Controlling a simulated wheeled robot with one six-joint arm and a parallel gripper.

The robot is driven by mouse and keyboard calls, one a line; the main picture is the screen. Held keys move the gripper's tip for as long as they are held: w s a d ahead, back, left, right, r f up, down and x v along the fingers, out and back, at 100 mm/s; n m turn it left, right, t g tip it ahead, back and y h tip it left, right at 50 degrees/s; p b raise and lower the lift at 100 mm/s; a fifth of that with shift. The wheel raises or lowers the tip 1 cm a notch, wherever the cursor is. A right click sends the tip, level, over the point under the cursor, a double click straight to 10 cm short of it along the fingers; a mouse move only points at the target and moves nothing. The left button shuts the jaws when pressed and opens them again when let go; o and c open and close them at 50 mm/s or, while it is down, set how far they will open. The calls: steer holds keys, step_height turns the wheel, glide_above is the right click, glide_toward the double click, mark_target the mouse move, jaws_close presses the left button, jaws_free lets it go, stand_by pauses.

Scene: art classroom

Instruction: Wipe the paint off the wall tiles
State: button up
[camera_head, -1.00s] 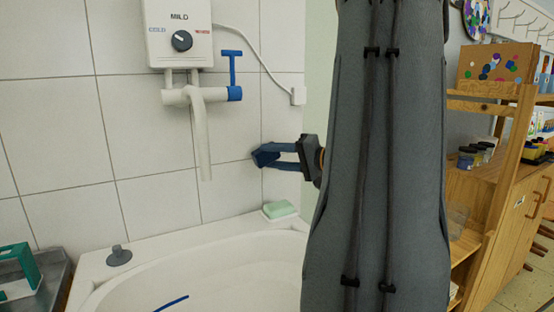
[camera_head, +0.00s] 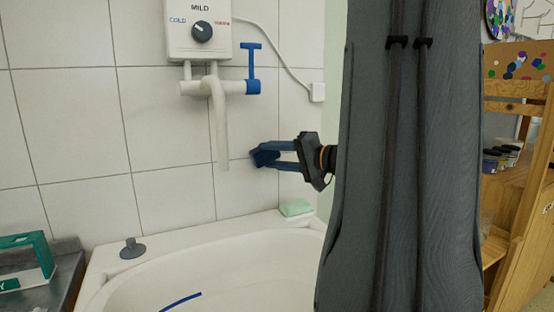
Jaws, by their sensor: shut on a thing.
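White wall tiles (camera_head: 70,120) with grey joints cover the wall behind the tub. I see no clear paint mark on the tiles in view. My gripper (camera_head: 268,155) reaches in from the right, close in front of the tiles, right of the tap spout. Its blue fingers are shut on a small dark blue piece (camera_head: 262,156) at their tips. I cannot tell what this piece is or whether it touches the wall. My grey arm hides the wall's right part.
A water heater (camera_head: 198,30) with a tap and spout (camera_head: 220,125) hangs left of my gripper. Below are the white tub (camera_head: 190,243), a light green block (camera_head: 296,207) on its rim and a grey plug (camera_head: 132,248). A wooden shelf (camera_head: 520,185) stands at right.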

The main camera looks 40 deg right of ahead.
steer(key=shift+s+a+b, duration=0.15)
steer(key=shift+s+a, duration=0.1)
steer(key=shift+s, duration=0.7)
steer(key=shift+s+a+b, duration=0.15)
steer(key=shift+s+a, duration=0.1)
steer(key=shift+s, duration=0.65)
steer(key=shift+s+a+b, duration=0.15)
steer(key=shift+s+a, duration=0.1)
steer(key=shift+s, duration=0.7)
steer(key=s, duration=0.3)
steer(key=shift+a, duration=0.4)
